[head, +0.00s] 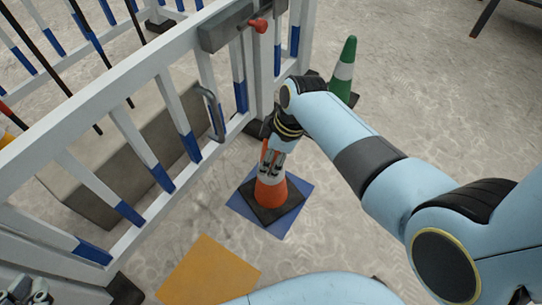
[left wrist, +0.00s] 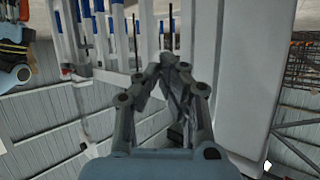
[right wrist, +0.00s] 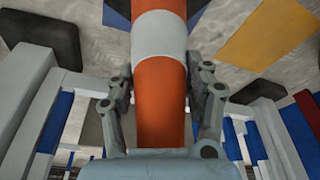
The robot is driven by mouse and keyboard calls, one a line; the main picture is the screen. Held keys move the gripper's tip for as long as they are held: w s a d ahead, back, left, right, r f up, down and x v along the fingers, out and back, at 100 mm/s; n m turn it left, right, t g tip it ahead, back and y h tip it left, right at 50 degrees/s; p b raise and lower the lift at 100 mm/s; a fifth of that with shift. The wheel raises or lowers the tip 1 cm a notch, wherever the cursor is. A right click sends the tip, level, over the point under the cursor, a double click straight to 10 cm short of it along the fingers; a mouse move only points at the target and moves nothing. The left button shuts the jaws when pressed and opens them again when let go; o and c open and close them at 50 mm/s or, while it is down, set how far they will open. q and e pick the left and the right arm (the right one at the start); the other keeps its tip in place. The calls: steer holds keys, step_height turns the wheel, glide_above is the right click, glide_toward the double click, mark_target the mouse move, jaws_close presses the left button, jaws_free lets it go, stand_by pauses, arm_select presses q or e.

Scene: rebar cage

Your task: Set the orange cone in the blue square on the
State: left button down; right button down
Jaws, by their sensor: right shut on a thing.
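The orange cone (head: 270,190) with a white band and black base is upright over the blue square (head: 297,219). Blue shows around its base; I cannot tell whether the base touches the ground. My right gripper (head: 272,165) is shut on the cone's upper part from above. In the right wrist view the cone (right wrist: 160,95) runs between the two fingers (right wrist: 160,105), with part of the blue square (right wrist: 117,18) beyond. My left gripper (head: 30,290) is at the bottom left corner; in the left wrist view its fingertips (left wrist: 168,65) are together and empty.
A white and blue barrier (head: 130,130) with a red-knobbed latch stands left of the cone. A green cone (head: 343,72) stands behind it to the right. A yellow square (head: 210,270) lies in front left. The ground to the right is open beyond my arm.

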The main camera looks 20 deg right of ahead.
arm_select(q)
steer(key=shift+w, duration=0.1)
arm_select(e)
steer(key=shift+f, duration=0.1)
steer(key=c, duration=0.5)
jaws_free()
steer(key=shift+c, duration=0.2)
arm_select(q)
steer(key=shift+w+r, duration=0.2)
steer(key=shift+r, duration=0.05)
